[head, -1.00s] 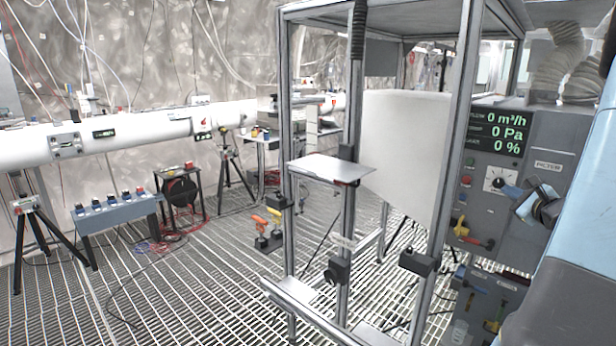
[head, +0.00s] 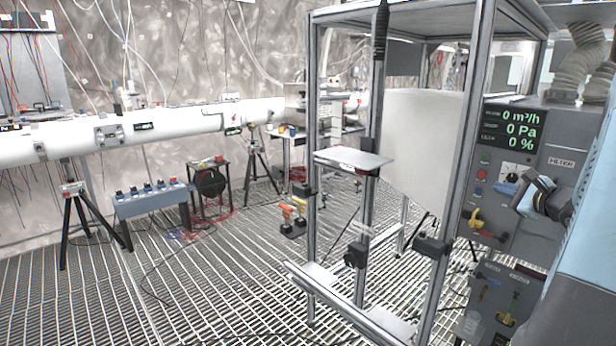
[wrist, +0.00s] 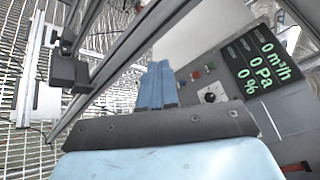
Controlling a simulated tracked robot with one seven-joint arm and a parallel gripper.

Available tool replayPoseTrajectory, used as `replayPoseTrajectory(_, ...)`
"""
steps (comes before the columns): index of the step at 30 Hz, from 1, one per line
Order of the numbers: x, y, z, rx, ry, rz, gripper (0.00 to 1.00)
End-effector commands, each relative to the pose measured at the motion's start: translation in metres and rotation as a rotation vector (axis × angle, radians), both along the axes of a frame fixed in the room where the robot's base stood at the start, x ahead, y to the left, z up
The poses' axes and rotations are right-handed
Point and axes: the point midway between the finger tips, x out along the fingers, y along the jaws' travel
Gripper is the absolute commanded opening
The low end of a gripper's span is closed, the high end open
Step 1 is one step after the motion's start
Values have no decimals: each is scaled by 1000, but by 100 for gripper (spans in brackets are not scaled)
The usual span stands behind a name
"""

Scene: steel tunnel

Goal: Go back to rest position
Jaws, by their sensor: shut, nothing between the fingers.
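My gripper (wrist: 158,72) shows in the wrist view with its two blue fingers together and nothing between them. Behind the fingers is a dark grey mount plate and my light blue arm. In the head view my gripper (head: 526,194) is at the right, in front of the grey filter control panel (head: 555,185). The panel's display (wrist: 262,62) reads 0 m³/h, 0 Pa and 0 % and lies right of the fingers in the wrist view. No contact between fingers and panel can be made out.
An aluminium frame (head: 312,120) with a small shelf (head: 353,158) and a white filter sheet (head: 425,140) stands left of the panel. A white pipe (head: 165,128) on tripods runs along the wall. A grey switch box (head: 150,200) stands left. The grating floor (head: 220,280) at front left is mostly clear.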

Motion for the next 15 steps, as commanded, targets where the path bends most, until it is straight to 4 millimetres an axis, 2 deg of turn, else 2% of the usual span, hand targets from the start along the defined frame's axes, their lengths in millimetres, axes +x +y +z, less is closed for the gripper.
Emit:
replayPoseTrajectory(5, 1, 68, 12, -100, 56, 175, 0)
replayPoseTrajectory(8, -6, 119, 17, -190, 104, 311, 0)
replayPoseTrajectory(9, -11, 141, 19, -234, 124, 371, 0)
replayPoseTrajectory(12, -29, 189, 22, -347, 175, 512, 0)
replayPoseTrajectory(15, -51, 231, 23, -470, 221, 643, 0)
